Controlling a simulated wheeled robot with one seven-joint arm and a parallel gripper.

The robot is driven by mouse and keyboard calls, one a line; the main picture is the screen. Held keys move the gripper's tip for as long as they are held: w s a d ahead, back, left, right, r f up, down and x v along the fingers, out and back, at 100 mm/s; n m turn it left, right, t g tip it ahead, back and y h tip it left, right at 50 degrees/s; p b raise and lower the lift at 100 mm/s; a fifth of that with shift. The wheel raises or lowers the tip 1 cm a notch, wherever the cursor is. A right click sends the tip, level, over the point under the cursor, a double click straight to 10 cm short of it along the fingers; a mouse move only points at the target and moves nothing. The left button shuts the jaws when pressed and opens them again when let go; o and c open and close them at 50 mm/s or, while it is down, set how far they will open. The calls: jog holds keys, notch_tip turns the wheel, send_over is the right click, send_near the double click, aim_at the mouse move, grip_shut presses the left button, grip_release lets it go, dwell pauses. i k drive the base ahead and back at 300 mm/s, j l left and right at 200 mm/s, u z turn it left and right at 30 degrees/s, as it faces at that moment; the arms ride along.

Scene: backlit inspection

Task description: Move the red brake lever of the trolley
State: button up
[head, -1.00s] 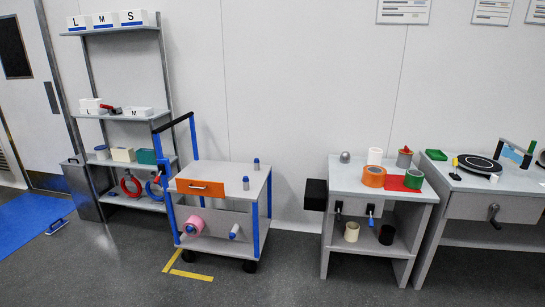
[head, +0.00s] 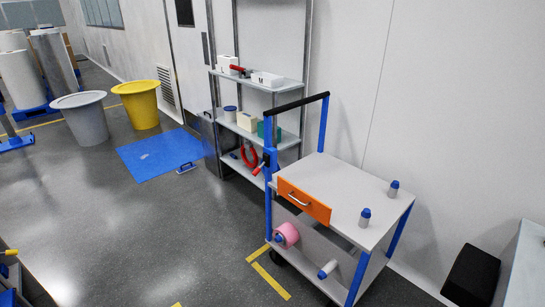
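The trolley (head: 340,190) stands in the right half of the head view, with a grey top, blue posts, a black push bar (head: 297,104) and an orange drawer front (head: 303,201). A blue fitting (head: 270,157) sits on its left post below the push bar. A small red piece, which looks like the brake lever (head: 258,170), sticks out from this fitting to the lower left. It is small, and its exact angle is hard to tell. My gripper is not in view.
A shelf rack (head: 262,83) stands close behind the trolley's left side, with a red ring (head: 250,158) near the lever. Yellow floor tape (head: 269,280) lies at the trolley's front left. A blue mat (head: 160,153) and grey and yellow bins (head: 140,104) stand farther left. The floor left of the trolley is clear.

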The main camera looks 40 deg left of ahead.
aim_at(257, 169)
jog(key=i+j+u, duration=0.1)
jog(key=i+u, duration=0.2)
jog(key=i, duration=0.25)
jog(key=i+u, duration=0.3)
jog(key=i, duration=0.25)
jog(key=i+j+u, duration=0.45)
jog(key=i+j, duration=0.35)
jog(key=j, duration=0.55)
jog(key=i+j+z, duration=0.1)
jog(key=j, duration=0.2)
jog(key=i, duration=0.05)
